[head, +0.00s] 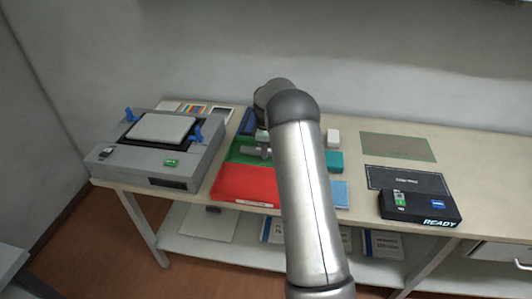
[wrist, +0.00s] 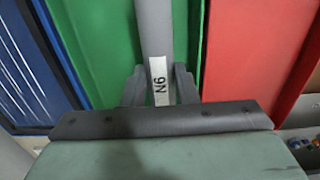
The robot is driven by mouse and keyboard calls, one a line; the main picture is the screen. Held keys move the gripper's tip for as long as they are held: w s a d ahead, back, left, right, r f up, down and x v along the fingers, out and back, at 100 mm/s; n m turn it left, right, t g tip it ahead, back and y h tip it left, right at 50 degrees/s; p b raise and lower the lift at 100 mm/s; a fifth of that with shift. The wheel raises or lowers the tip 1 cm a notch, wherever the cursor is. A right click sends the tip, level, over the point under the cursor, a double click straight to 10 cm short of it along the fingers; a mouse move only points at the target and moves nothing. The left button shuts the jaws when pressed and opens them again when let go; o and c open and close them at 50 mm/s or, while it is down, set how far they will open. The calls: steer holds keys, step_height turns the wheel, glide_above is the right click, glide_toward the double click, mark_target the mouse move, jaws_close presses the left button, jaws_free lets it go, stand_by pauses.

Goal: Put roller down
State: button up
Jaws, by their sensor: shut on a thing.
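The roller (wrist: 153,30) is a grey cylinder with a white label that reads "N6" sideways. My gripper (wrist: 160,88) is shut on it, with one dark finger on each side of the labelled part. In the wrist view the roller runs up and away over the green tray (wrist: 100,40). I cannot tell whether it touches the tray. In the head view my gripper (head: 257,152) shows as a small grey shape over the green tray (head: 236,150), partly hidden by my arm. The red tray (head: 245,184) lies in front and the blue tray (head: 247,122) behind.
A grey machine (head: 150,163) with blue levers stands left of the trays. Small teal, white and light blue blocks (head: 339,195) lie right of my arm. A black box (head: 425,208) marked READY sits at the right front edge. The bench's far right is clear.

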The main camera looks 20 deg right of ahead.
steer(key=shift+f, duration=1.25)
steer(key=shift+f, duration=0.3)
steer(key=o, duration=1)
steer(key=shift+o, duration=0.2)
